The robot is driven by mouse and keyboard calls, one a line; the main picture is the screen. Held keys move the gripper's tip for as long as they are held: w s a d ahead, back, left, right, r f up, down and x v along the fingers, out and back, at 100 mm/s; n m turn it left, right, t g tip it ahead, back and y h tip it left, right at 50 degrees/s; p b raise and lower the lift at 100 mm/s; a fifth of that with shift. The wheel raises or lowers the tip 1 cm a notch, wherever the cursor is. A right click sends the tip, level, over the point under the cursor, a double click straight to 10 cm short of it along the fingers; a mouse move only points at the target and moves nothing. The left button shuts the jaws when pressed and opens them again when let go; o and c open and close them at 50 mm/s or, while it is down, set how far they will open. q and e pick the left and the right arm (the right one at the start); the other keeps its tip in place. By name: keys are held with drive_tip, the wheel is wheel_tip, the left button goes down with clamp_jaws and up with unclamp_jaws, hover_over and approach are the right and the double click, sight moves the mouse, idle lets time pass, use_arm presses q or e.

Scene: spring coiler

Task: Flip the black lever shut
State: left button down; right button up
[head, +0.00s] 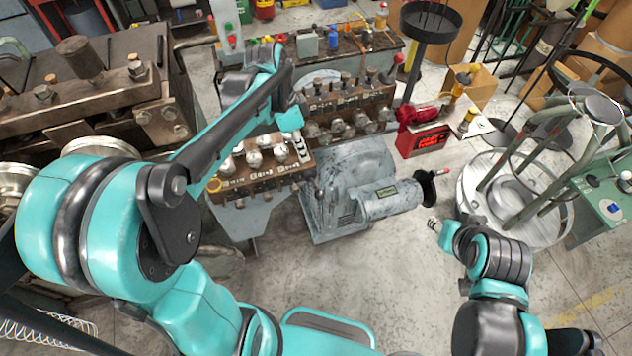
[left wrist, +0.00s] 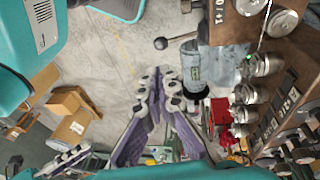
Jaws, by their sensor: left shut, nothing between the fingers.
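A black lever-like part (head: 427,188) with a red-tipped rod sits at the right end of the grey cylinder on the coiler (head: 345,180). In the left wrist view a rod with a black ball knob (left wrist: 160,43) sticks out beside the grey machine; I cannot tell whether it is the same part. My left gripper (head: 299,143) is over the block of rollers, left of the grey cylinder and apart from the black part. Its fingers (left wrist: 165,88) are together and hold nothing. My right gripper (head: 433,224) is small, below the black part; its jaw state is unclear.
The roller block (head: 262,165) lies under my left gripper, with another row of rollers (head: 345,120) behind. A red box (head: 423,140) stands behind the grey cylinder. A round metal reel base (head: 510,205) is at the right. The floor in front of the coiler is open.

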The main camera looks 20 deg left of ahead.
sight(318, 196)
use_arm(q)
drive_tip(key=b+x, duration=0.1)
drive_tip(key=x, duration=1.3)
drive_tip(key=shift+b, duration=0.3)
drive_tip(key=shift+s+d+f+t, duration=0.15)
drive_tip(key=shift+s+f+t, duration=0.05)
drive_tip(key=shift+f+t, duration=0.1)
drive_tip(key=shift+y+b, duration=0.3)
drive_tip(key=shift+s+d+f+t+y+b, duration=0.2)
drive_tip(key=shift+s+f+t+b, duration=0.1)
drive_tip(key=shift+f+b, duration=0.1)
drive_tip(key=shift+s+d+f+t+y+b, duration=0.2)
drive_tip(key=shift+f+t+b, duration=0.1)
drive_tip(key=shift+f, duration=0.1)
wheel_tip(318, 196, down, 7)
drive_tip(key=s+t+y+b, duration=0.1)
drive_tip(key=t+y+b, duration=0.1)
drive_tip(key=b, duration=0.5)
drive_tip(key=shift+s+d+m+t, duration=0.15)
drive_tip(key=shift+d+m+t, duration=0.2)
drive_tip(key=shift+t, duration=0.25)
drive_tip(key=shift+r, duration=0.2)
